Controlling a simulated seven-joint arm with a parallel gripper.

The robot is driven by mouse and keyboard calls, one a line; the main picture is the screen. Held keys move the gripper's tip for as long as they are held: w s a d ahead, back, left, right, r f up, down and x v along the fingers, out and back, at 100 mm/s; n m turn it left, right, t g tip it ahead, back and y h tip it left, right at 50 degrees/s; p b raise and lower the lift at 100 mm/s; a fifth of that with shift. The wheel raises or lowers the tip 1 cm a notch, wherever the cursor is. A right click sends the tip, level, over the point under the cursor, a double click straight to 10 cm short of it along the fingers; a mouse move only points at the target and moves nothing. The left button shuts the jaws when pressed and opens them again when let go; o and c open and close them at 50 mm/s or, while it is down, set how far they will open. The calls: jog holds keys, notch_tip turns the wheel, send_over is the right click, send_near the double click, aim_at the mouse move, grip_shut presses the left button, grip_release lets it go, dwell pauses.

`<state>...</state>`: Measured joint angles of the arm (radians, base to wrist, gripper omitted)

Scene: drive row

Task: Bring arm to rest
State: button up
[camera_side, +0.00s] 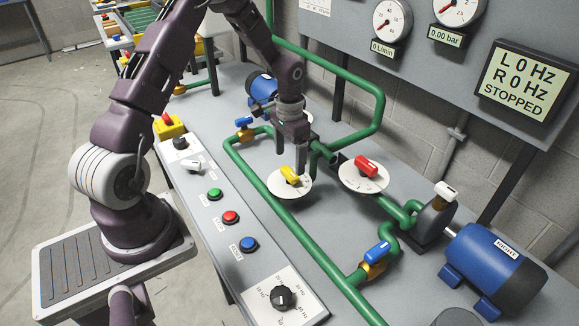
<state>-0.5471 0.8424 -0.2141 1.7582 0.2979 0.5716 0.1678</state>
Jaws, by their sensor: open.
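My gripper (297,158) points down over the bench, just above and beside the yellow valve handle (289,175) on its round white dial. Its jaws are open with nothing seen between them. I cannot tell whether a finger touches the yellow handle. My arm reaches from its base at the left, over the control strip, to the pipework. The far finger is partly hidden.
A red valve handle (366,166) stands right of the gripper. Green pipes (305,238) and blue-handled valves (377,252) surround it. A blue motor (494,262) sits at right. The control strip (215,210) has several buttons. The display (525,82) reads 0 Hz twice and STOPPED.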

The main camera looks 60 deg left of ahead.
notch_tip(320, 180, up, 2)
jog(key=shift+r, duration=0.15)
jog(key=s+d+r+t+y, duration=0.1)
jog(key=s+d+r, duration=0.35)
jog(key=r, duration=0.55)
jog(key=s+d+r+t+y, duration=0.15)
jog(key=s+d+r, duration=0.3)
jog(key=r, duration=0.45)
jog(key=s+d+r+t+h, duration=0.1)
jog(key=s+d+r, duration=0.1)
jog(key=s+d, duration=0.2)
jog(key=s+d+r+t+h, duration=0.1)
jog(key=s+d+r+t, duration=0.1)
jog(key=s, duration=0.9)
jog(key=shift+s+d+r, duration=0.2)
jog(key=shift+d+r, duration=0.2)
jog(key=shift+d, duration=0.45)
